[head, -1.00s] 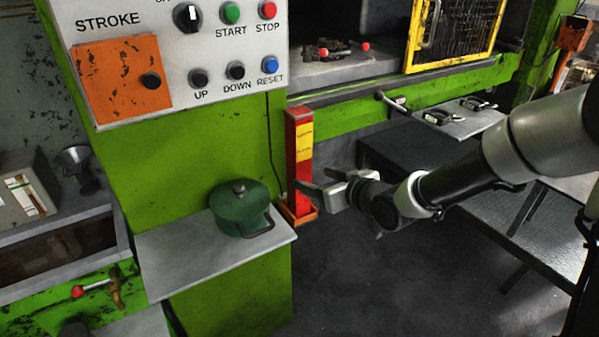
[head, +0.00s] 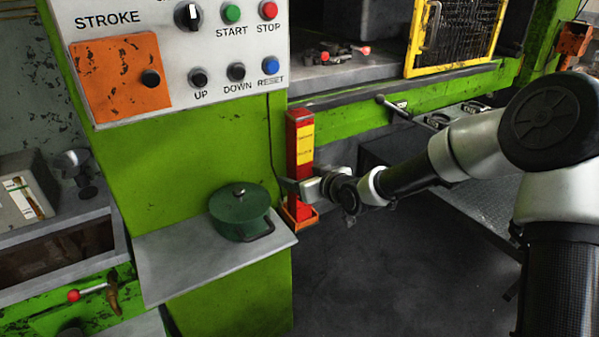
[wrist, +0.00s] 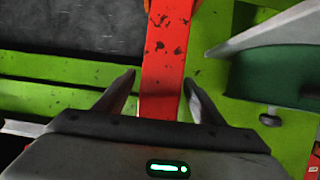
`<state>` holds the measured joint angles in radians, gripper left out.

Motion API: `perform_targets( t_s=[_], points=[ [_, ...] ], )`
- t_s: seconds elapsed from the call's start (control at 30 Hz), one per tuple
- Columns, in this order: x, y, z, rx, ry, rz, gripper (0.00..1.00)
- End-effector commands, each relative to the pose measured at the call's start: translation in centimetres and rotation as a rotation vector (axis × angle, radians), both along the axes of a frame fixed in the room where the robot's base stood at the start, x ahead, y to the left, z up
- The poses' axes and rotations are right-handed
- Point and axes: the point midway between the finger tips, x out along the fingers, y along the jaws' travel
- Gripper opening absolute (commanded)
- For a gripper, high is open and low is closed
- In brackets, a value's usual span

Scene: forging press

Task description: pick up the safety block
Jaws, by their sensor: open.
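The safety block (head: 293,137) is a tall red post with a yellow label. It stands upright in an orange holder (head: 298,221) against the green press frame. My gripper (head: 293,187) is at the block's lower half in the head view. In the wrist view the red block (wrist: 163,80) runs between the two fingers of my gripper (wrist: 161,88), one on each side. The fingers are open, with gaps showing beside the block. The block's lower part is partly hidden by my gripper in the head view.
A green lidded pot (head: 240,212) stands on a grey shelf (head: 165,262) left of the block. A control panel (head: 180,60) is above it. A ledge with clamps (head: 440,121) lies right of the block. The floor below is clear.

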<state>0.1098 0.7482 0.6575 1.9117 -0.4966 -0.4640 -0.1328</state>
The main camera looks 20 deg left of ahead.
Motion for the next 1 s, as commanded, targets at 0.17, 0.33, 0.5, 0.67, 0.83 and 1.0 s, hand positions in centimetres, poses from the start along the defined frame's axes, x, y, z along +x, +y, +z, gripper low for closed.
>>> perform_targets(
  t_s=[0.17, 0.33, 0.5, 0.67, 0.83, 1.0],
  points=[
    [0.0, 0.0, 0.0, 0.0, 0.0, 0.0, 0.41],
    [0.0, 0.0, 0.0, 0.001, -0.001, 0.0, 0.12],
    [0.0, 0.0, 0.0, 0.001, -0.001, 0.0, 0.0],
    [0.1, 0.1, 0.4, 0.005, -0.008, 0.0, 0.0],
    [0.1, 0.0, 0.7, 0.005, -0.008, -0.001, 0.0],
    [-0.1, -0.3, 1.9, 0.005, -0.009, -0.002, 0.0]
  ],
)
